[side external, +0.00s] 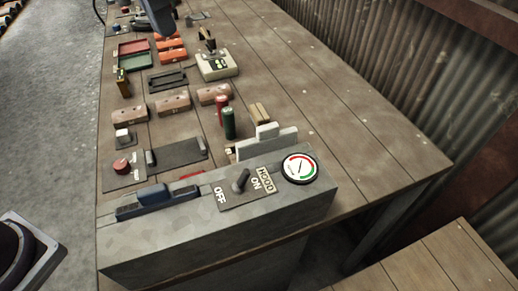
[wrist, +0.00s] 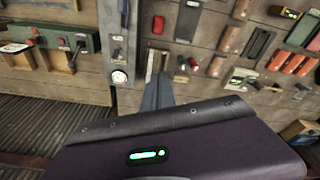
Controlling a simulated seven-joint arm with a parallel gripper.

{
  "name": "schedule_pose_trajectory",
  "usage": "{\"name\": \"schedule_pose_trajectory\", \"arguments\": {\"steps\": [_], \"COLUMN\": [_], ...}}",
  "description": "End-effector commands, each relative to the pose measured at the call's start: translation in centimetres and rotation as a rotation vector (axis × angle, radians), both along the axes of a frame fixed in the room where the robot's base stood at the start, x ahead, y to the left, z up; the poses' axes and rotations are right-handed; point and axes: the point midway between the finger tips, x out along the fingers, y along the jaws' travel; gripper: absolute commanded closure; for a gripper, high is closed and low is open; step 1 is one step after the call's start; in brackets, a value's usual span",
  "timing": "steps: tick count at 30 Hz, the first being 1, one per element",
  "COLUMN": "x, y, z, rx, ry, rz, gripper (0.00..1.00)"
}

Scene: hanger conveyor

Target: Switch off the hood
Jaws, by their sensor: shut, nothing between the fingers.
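The hood switch is a dark toggle lever (side external: 240,180) on a grey control box (side external: 150,240) in the side external view. It stands between the labels OFF and ON, with its tip slanting up and right; I cannot tell its exact setting. A round gauge (side external: 300,167) sits beside the HOOD label. In the wrist view the box (wrist: 113,20) is a grey strip left of my gripper, with the gauge (wrist: 119,77) at its lower end. My gripper (wrist: 158,84) is shut and empty, apart from the switch. A dark blue-grey part enters the side view's top edge.
Several blocks, switches and small panels lie on the plank table (side external: 330,125). Red and green cylinders (side external: 228,122) stand behind the box. A green box (wrist: 60,38) with red and black controls is left in the wrist view. The table's right side is clear.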

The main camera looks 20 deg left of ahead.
Motion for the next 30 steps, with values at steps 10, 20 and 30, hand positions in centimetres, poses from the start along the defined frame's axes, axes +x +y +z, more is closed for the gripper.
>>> {"name": "schedule_pose_trajectory", "arguments": {"steps": [10,20,30], "x": [2.0,0.4,0.5], "y": [-15.1,-18.0,-18.0], "z": [-7.5,-10.3,-10.7], "rx": [0.135,0.178,0.175], "ry": [0.168,0.201,0.202], "rz": [-0.312,-0.392,-0.387], "gripper": [1.00,1.00,1.00]}}
